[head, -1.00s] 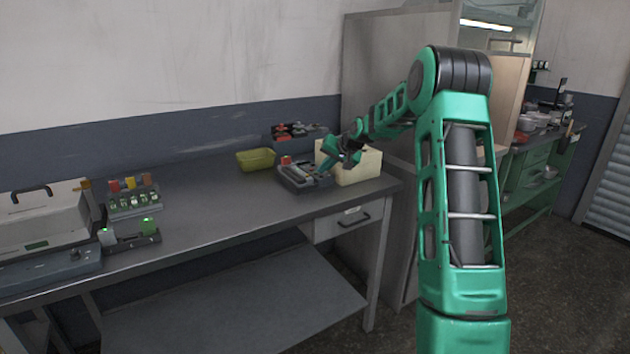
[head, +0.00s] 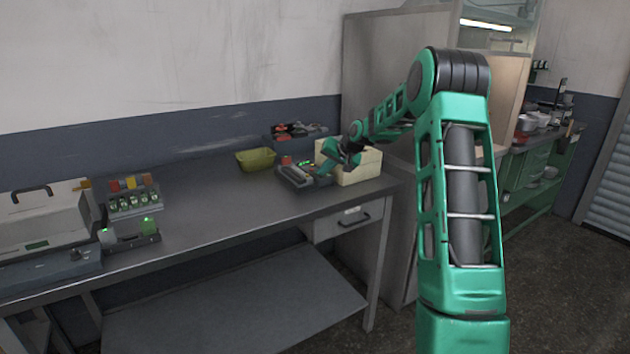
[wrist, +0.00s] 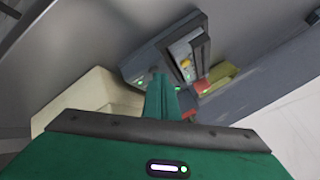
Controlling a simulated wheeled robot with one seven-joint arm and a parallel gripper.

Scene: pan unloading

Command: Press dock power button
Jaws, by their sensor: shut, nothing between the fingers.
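The dock (head: 292,177) is a dark grey unit on the workbench, left of the cream box. Small green lights show on it in the head view. In the wrist view the dock (wrist: 143,62) lies just beyond my fingers, with a grey device (wrist: 187,58) bearing a yellow part seated in it. My gripper (head: 325,168) is shut and empty, pointing down at the dock's right part. In the wrist view the fingertips of my gripper (wrist: 158,78) overlap the dock's face. The power button is not clearly visible; whether the tips touch it I cannot tell.
The cream box (head: 352,172) stands close on the right of the dock. A yellow-green bin (head: 256,160) and a dark tray of parts (head: 297,136) are left and behind. A second lit unit (head: 130,240) sits far left. The middle of the workbench (head: 215,205) is clear.

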